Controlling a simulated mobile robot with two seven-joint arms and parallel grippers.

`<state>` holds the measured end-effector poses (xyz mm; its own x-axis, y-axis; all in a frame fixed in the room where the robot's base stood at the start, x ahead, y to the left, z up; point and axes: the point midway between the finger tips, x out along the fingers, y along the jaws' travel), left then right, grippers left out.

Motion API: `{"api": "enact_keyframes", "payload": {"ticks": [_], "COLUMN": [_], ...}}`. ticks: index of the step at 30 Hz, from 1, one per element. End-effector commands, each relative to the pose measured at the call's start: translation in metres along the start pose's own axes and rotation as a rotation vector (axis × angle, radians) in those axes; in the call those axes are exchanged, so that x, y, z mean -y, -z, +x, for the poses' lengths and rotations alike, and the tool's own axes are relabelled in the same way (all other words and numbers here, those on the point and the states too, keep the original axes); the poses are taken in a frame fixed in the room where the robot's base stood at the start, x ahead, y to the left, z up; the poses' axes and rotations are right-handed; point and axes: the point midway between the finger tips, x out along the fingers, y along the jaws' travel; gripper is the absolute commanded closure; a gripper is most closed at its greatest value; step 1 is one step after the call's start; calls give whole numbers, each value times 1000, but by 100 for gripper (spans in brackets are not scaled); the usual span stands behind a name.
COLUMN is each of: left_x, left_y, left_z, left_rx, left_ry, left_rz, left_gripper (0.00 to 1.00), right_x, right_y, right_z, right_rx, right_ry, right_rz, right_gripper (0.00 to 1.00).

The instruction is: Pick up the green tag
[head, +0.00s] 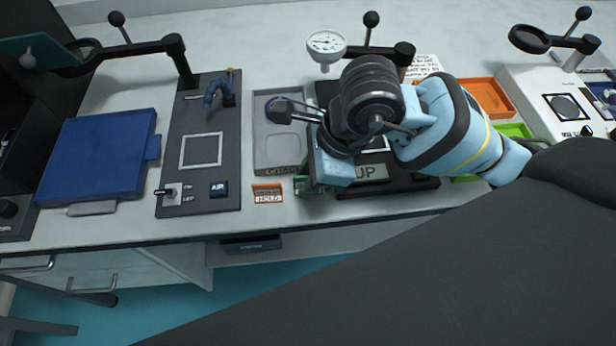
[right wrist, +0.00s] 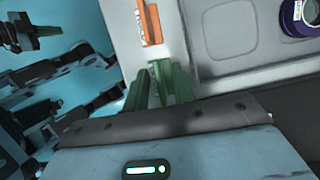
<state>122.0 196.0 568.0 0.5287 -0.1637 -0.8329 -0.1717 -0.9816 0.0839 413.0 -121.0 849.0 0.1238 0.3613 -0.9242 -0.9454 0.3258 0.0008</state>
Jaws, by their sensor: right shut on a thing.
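The green tag (head: 300,186) is at the front of the bench, just right of the orange HOLD tag. My right gripper (head: 308,188) comes down over it from the right, and its body hides part of the tag. In the right wrist view the green tag (right wrist: 161,76) stands between the two dark green fingers. My right gripper (right wrist: 160,88) is shut on it there. I cannot tell whether the tag still touches the bench. My left gripper is not seen in the head view.
The orange HOLD tag (head: 267,193) lies close on the left. A grey tray (head: 262,165) with a purple-rimmed round thing (head: 279,110) is behind. A dark panel (head: 212,185) and a blue pad (head: 95,155) stand further left. A dial gauge (head: 326,43) is behind my arm.

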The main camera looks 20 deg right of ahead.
Motion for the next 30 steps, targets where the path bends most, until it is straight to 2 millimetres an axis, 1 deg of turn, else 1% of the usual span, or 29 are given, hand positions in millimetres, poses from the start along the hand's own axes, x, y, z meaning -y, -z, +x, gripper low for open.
{"api": "enact_keyframes", "payload": {"ticks": [5, 6, 11, 15, 19, 24, 30], "left_x": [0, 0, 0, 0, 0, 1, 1], "left_y": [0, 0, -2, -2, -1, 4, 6], "left_z": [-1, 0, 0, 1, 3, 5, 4], "left_rx": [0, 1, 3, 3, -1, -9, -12], "left_ry": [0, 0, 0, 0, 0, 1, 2], "left_rz": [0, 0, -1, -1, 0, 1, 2], "left_gripper": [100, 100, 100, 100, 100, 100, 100], "right_x": [-2, -12, -47, -80, -106, -130, -146], "right_y": [-12, -14, -27, -39, -49, -58, -64], "right_z": [-24, -21, -19, -18, -16, -15, -14], "right_rx": [3, 3, 5, 5, 5, 2, 2], "right_ry": [3, -2, -2, -2, -2, -1, 0], "right_rz": [-6, -7, -10, -10, -8, -5, -2], "right_gripper": [95, 95, 95, 95, 95, 95, 95]}}
